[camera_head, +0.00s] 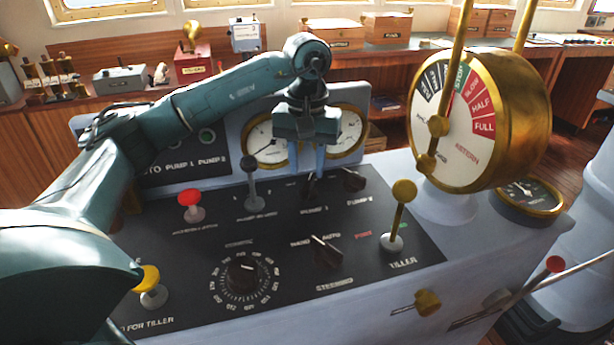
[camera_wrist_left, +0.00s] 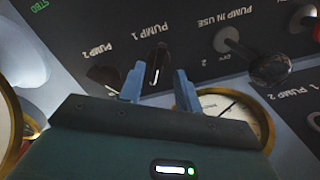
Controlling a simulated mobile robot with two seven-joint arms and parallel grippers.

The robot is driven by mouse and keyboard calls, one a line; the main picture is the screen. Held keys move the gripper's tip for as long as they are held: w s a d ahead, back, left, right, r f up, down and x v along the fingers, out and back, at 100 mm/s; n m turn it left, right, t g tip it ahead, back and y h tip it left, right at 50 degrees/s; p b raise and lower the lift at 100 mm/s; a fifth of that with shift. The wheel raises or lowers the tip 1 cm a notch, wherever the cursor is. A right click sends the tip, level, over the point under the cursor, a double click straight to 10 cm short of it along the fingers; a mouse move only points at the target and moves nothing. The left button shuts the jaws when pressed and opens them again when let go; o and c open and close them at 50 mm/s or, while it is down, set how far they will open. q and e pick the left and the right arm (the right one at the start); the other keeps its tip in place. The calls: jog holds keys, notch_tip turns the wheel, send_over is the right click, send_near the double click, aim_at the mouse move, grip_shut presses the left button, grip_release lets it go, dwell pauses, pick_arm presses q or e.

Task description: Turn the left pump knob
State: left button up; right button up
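The left pump knob, labelled PUMP 1, is a small black knob (camera_head: 311,187) on the dark console panel. It also shows in the left wrist view (camera_wrist_left: 156,64), upright in the picture and just beyond the gap between the fingertips. My left gripper (camera_head: 307,168) is above and behind this knob, pointing down, with its two blue fingers apart. In the left wrist view the fingers (camera_wrist_left: 160,82) stand on either side of the knob's line, with gaps showing. The PUMP 2 knob (camera_head: 354,180) is to the right. My right gripper is not in view.
A black-handled lever (camera_head: 251,172) stands left of the gripper, and a red button (camera_head: 190,200) further left. Round gauges (camera_head: 267,140) stand behind. The brass tiller lever (camera_head: 401,205), steering knob (camera_head: 327,252) and brass telegraph (camera_head: 515,110) are to the right.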

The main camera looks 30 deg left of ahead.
aim_at(307, 184)
pick_arm(q)
notch_tip(307, 184, up, 9)
jog(key=p, duration=0.1)
dwell(0.4)
